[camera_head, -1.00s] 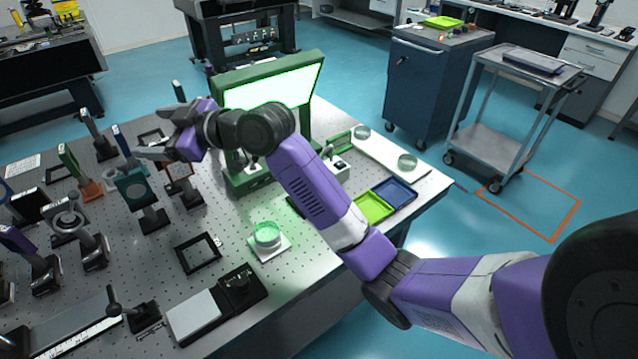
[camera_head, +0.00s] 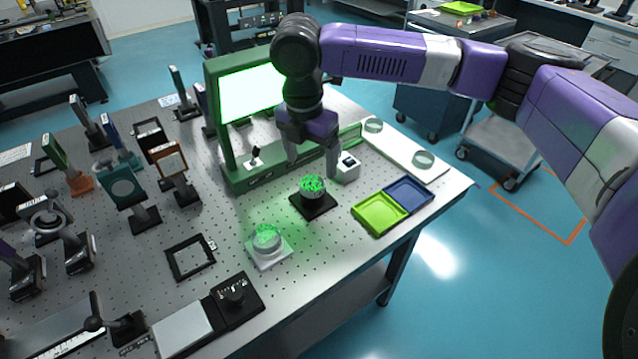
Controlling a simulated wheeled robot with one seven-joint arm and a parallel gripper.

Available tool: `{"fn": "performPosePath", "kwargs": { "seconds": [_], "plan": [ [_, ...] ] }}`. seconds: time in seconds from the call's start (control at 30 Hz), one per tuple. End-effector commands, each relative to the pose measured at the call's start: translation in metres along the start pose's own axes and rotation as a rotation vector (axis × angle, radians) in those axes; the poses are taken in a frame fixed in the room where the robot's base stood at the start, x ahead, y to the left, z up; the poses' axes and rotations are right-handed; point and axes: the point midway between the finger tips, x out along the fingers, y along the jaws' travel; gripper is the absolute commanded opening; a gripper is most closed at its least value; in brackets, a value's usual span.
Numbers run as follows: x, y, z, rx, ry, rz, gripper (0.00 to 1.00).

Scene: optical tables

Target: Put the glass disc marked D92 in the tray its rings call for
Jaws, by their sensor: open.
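My gripper (camera_head: 312,164) is open and points down. Its fingers hang just above and behind a round glass disc (camera_head: 313,185) on a black square base, with mottled green light on it. Another glass disc (camera_head: 267,237) sits on a white square pad and has a green glow. Two more clear discs, one farther back (camera_head: 374,125) and one nearer (camera_head: 423,159), rest on a white strip. No D92 marking is readable on any disc. The green tray (camera_head: 379,214) and the blue tray (camera_head: 409,194) stand side by side, both empty.
A green frame with a bright panel (camera_head: 250,94) stands behind my gripper. A small white box (camera_head: 347,167) is close to the right finger. Optical mounts (camera_head: 125,189) crowd the left of the perforated table. A black frame (camera_head: 190,258) lies flat near the front.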

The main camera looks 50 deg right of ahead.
Motion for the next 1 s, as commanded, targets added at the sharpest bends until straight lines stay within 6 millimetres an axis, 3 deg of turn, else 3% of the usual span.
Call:
{"fn": "performPosePath", "kwargs": {
  "seconds": [0.37,0.63,0.97,1.0],
  "plan": [
    [0.035,0.001,0.002,-0.002,-0.003,-0.007,0.79],
    [0.071,0.007,0.001,-0.001,-0.001,-0.006,0.79],
    [0.078,0.007,0.001,-0.001,-0.002,-0.005,0.79],
    [0.078,0.007,0.001,-0.001,-0.002,-0.005,0.71]
  ]
}}
